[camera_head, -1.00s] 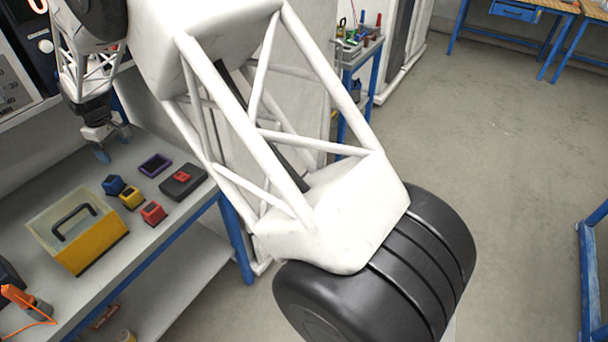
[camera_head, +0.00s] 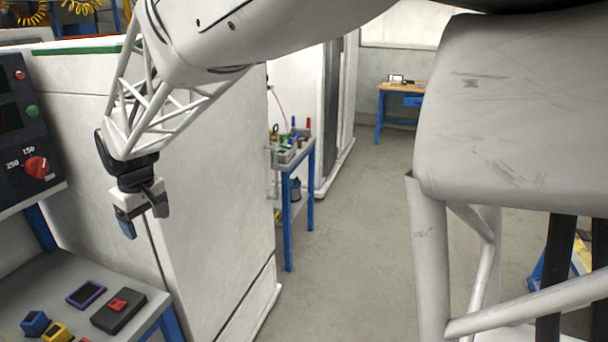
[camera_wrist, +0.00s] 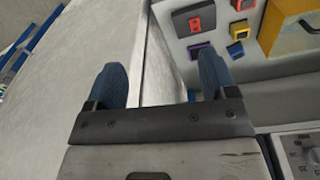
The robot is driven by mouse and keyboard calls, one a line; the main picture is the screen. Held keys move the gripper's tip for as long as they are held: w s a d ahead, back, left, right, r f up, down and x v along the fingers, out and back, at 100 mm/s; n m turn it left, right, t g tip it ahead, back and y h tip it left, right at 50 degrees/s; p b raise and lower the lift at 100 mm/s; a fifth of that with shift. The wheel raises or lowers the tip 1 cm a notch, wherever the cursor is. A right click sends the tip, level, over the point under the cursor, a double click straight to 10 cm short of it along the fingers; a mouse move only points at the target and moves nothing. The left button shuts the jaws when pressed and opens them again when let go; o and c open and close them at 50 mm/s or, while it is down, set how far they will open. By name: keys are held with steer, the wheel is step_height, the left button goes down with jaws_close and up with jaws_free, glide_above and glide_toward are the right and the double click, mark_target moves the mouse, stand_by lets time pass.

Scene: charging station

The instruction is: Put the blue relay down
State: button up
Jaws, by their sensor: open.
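The blue relay (camera_head: 35,323) sits on the grey bench at the lower left of the head view, beside a yellow block (camera_head: 56,332). The relay also shows small in the wrist view (camera_wrist: 236,49). My gripper (camera_head: 143,208) is above the bench, up and to the right of the relay and well apart from it. Its two blue fingertips (camera_wrist: 160,78) are spread in the wrist view with nothing between them.
A purple-rimmed tray (camera_head: 86,294) and a black box with a red block on it (camera_head: 118,310) lie near the relay. A white cabinet (camera_head: 205,190) stands behind my gripper. A control panel (camera_head: 25,125) is at the left. A yellow case (camera_wrist: 290,30) shows in the wrist view.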

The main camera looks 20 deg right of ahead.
steer(key=s+d+r+m, duration=0.3)
steer(key=s+d+m, duration=0.1)
steer(key=s+d, duration=1.2)
steer(key=s+d+f+m, duration=0.1)
steer(key=s+d, duration=0.3)
steer(key=s, duration=0.4)
steer(key=s+d+f+m+t, duration=0.1)
steer(key=s+d, duration=0.3)
steer(key=s, duration=0.4)
steer(key=shift+f+m+h, duration=0.3)
steer(key=shift+f+m, duration=0.3)
steer(key=shift+f, duration=0.1)
steer(key=shift+o, duration=0.6)
